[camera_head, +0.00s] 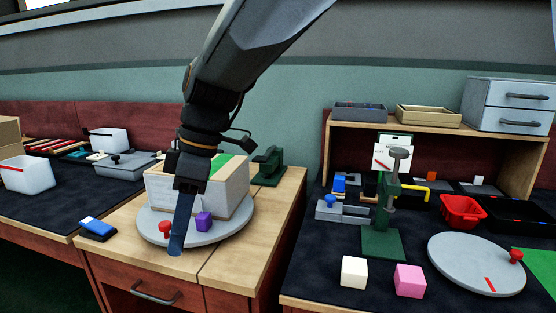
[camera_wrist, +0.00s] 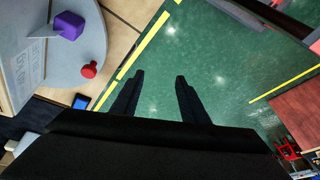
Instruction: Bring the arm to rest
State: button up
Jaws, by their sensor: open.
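My arm reaches down from the top of the head view, and my gripper (camera_head: 176,248) hangs in front of a round grey turntable on the wooden bench. In the wrist view my gripper (camera_wrist: 160,78) has its two dark fingers apart with nothing between them, over the green floor. The turntable (camera_head: 222,233) carries a white box (camera_head: 232,190) with a green top strip, a purple cube (camera_head: 204,221) and a red knob (camera_head: 165,228). The purple cube (camera_wrist: 69,25) and red knob (camera_wrist: 89,70) show left of the fingers in the wrist view.
On the right bench stand a green press (camera_head: 382,240), a white cube (camera_head: 354,271), a pink cube (camera_head: 409,280), a red bin (camera_head: 462,212) and another round plate (camera_head: 470,262). Green floor (camera_wrist: 220,60) lies below my gripper.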

jog(key=s+d+f+m+t+h, duration=0.1)
jog(key=s+d+f+m, duration=0.2)
jog(key=d+m, duration=0.5)
jog(key=s+d+f+m+h+p, duration=0.1)
jog(key=s+d+f+m, duration=0.3)
jog(key=d, duration=0.7)
jog(key=s+d+f+m+t+h, duration=0.1)
jog(key=s+d+m, duration=0.1)
jog(key=d+m, duration=0.65)
jog(key=d+r+p, duration=0.7)
jog(key=d+p, duration=0.2)
jog(key=p, duration=0.5)
jog(key=shift+d+m, duration=0.2)
jog(key=shift+m, duration=0.15)
jog(key=shift+w, duration=0.15)
